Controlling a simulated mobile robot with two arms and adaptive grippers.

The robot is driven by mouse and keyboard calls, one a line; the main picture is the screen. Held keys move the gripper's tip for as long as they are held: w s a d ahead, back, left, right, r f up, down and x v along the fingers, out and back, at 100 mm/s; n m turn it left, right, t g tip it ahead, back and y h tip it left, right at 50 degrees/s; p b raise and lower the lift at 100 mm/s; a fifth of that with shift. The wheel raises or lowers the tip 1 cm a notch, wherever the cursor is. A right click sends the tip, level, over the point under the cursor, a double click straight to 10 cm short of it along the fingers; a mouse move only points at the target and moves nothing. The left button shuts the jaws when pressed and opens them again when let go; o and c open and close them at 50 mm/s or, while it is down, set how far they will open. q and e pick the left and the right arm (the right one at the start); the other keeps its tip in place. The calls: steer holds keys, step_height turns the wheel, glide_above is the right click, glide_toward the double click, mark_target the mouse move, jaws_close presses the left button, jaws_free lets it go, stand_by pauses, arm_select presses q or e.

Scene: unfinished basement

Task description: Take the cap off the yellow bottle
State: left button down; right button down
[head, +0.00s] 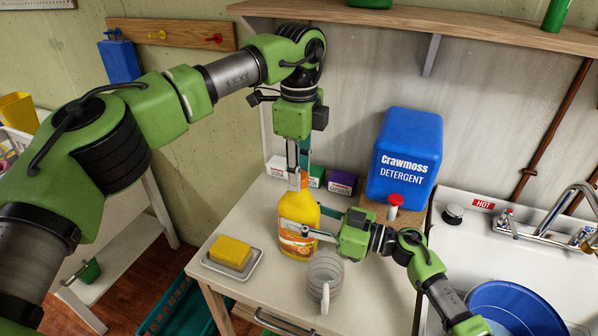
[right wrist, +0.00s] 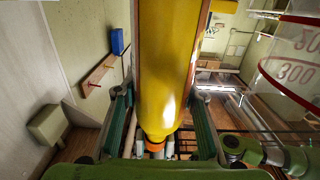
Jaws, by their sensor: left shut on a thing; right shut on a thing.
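The yellow bottle (head: 296,212) stands upright on the white worktop, with an orange label on its front. Its orange cap (head: 304,180) is at the top, partly hidden by my left gripper (head: 298,180), which points straight down and is shut on it. My right gripper (head: 300,234) comes in from the right and is shut around the bottle's body. In the right wrist view the bottle (right wrist: 168,60) fills the middle between the right gripper's fingers (right wrist: 163,120). Something orange shows at its lower end there.
A clear measuring cup (head: 325,268) stands right beside the bottle, under my right gripper. A yellow sponge (head: 231,250) lies on a tray at left. A blue detergent jug (head: 405,165) and small boxes (head: 342,182) are behind. The sink with a blue bowl (head: 510,308) is at right.

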arm_select(q)
steer(key=shift+r, duration=0.2)
stand_by(0.5)
steer(key=shift+r, duration=0.9)
steer(key=shift+r, duration=0.1)
steer(key=shift+r, duration=1.9)
arm_select(e)
steer(key=c, duration=1.2)
jaws_free()
steer(key=shift+c, duration=0.2)
